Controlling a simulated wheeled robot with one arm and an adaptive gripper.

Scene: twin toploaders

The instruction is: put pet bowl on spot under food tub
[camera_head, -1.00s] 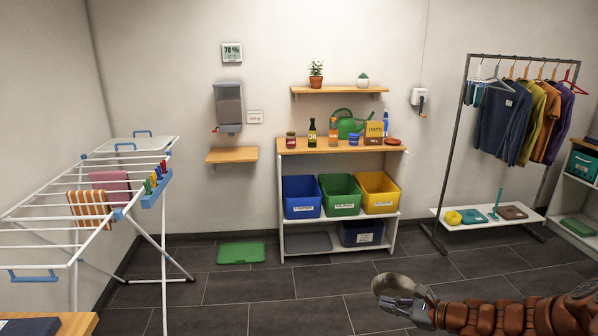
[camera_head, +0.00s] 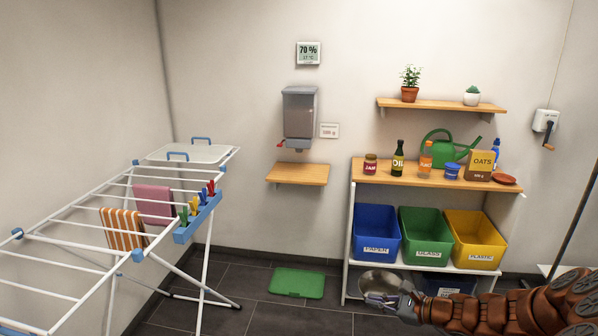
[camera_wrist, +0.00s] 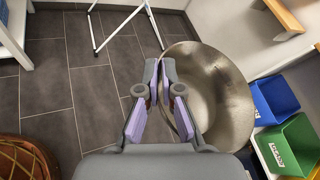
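The pet bowl, a round shiny metal bowl (camera_head: 380,281), is held by its rim in my gripper (camera_head: 384,299), in front of the recycling shelf. In the wrist view the bowl (camera_wrist: 220,95) lies right of the fingers, and my gripper (camera_wrist: 161,75) is shut on its near rim. The food tub, a grey dispenser with a red lever (camera_head: 299,112), hangs on the back wall. Below it are a small empty wooden wall shelf (camera_head: 298,174) and, on the floor, a green mat (camera_head: 297,284). The bowl is to the right of both, apart from them.
A white drying rack (camera_head: 110,225) with cloths and pegs stands at left. At right, a shelf unit (camera_head: 350,220) holds bottles and jars above blue (camera_head: 377,232), green (camera_head: 425,235) and yellow (camera_head: 475,240) bins. The floor in front of the mat is clear.

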